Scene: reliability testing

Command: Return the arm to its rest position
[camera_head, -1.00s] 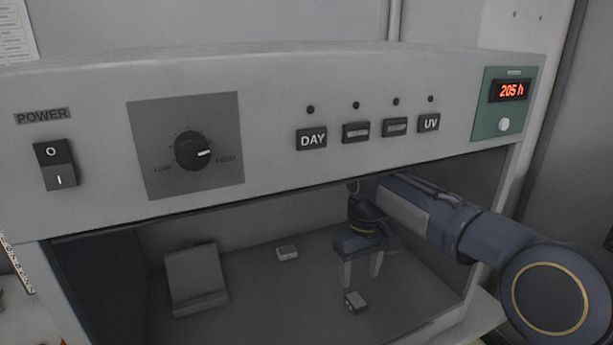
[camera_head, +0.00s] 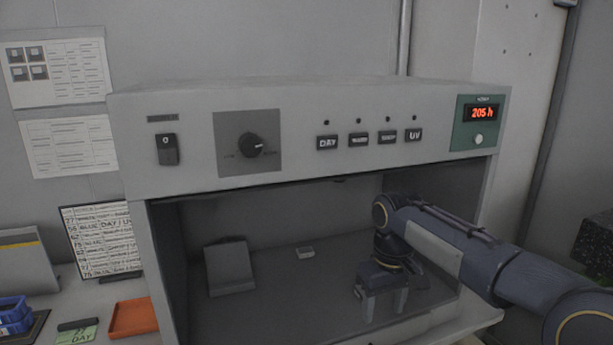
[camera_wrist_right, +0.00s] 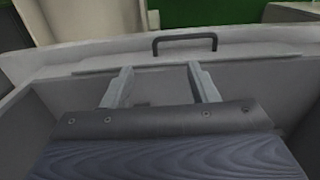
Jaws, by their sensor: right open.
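My right arm reaches from the right into the open chamber of the grey light cabinet (camera_head: 215,195). My right gripper (camera_head: 385,303) points down above the chamber floor, in its right half. Its two fingers are apart with nothing seen between them. In the right wrist view the gripper (camera_wrist_right: 162,90) is also open and empty, in front of a pale grey surface. My left gripper is not in view.
A grey tilted stand (camera_head: 229,268) and a small pale block (camera_head: 305,252) sit on the chamber floor. The cabinet's upper panel overhangs the arm. An orange tray (camera_head: 133,318) and blue bin (camera_head: 14,314) lie left. The right wrist view shows a black handle (camera_wrist_right: 185,40).

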